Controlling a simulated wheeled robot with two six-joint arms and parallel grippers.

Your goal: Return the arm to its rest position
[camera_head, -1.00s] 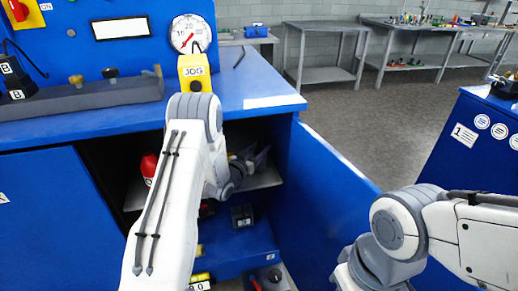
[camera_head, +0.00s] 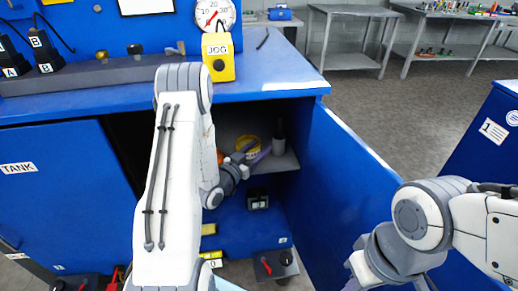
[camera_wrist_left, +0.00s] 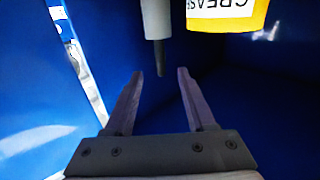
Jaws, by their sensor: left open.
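My left arm reaches into the open blue cupboard (camera_head: 345,185). A yellow tub marked GREASE (camera_wrist_left: 225,12) and a grey-white bottle with a dark narrow tip (camera_wrist_left: 157,25) lie beyond the fingers.
The cupboard door stands open to the right. A small dark block (camera_head: 257,200) sits lower inside. Grey floor (camera_head: 400,125) is clear beyond.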

